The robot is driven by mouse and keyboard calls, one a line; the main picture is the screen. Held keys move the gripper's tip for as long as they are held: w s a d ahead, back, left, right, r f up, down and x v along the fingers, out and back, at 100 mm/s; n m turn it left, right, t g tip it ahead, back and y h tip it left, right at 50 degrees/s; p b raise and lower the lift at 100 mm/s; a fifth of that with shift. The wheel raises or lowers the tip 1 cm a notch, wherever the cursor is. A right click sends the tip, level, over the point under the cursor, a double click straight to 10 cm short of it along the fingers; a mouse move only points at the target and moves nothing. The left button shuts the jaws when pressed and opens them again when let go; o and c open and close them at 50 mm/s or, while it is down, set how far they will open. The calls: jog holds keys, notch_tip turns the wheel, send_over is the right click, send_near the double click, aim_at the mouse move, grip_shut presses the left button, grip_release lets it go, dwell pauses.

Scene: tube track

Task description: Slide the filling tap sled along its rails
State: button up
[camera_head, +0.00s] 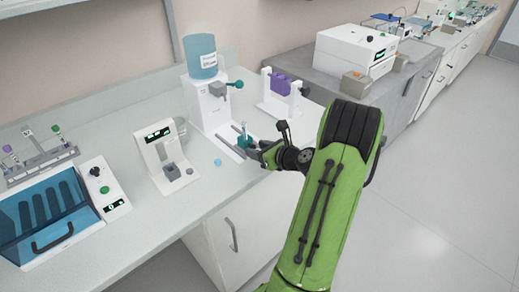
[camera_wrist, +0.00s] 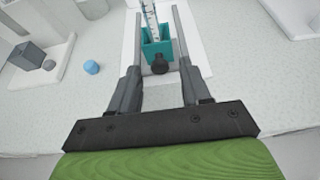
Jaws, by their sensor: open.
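The teal sled (camera_head: 243,138) sits on two grey rails on the white base of the filling stand (camera_head: 207,103). In the wrist view, the sled (camera_wrist: 152,50) holds an upright clear tube with markings (camera_wrist: 151,18), and a dark round knob (camera_wrist: 159,65) faces me. My gripper (camera_wrist: 160,72) is open, with one finger on each side of the knob. I cannot tell whether the fingers touch anything. In the head view my gripper (camera_head: 255,149) is at the near end of the rails, close to the sled.
A blue water tank (camera_head: 201,55) tops the stand. To the left are a white device with a display (camera_head: 157,150) and a small blue ball (camera_head: 217,162). A stand with a purple part (camera_head: 280,86) is to the right.

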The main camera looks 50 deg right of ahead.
jog(key=p+v, duration=0.3)
jog(key=v, duration=1.2)
jog(key=shift+s, duration=0.35)
jog(key=shift+a+r, duration=0.1)
jog(key=shift+a, duration=0.05)
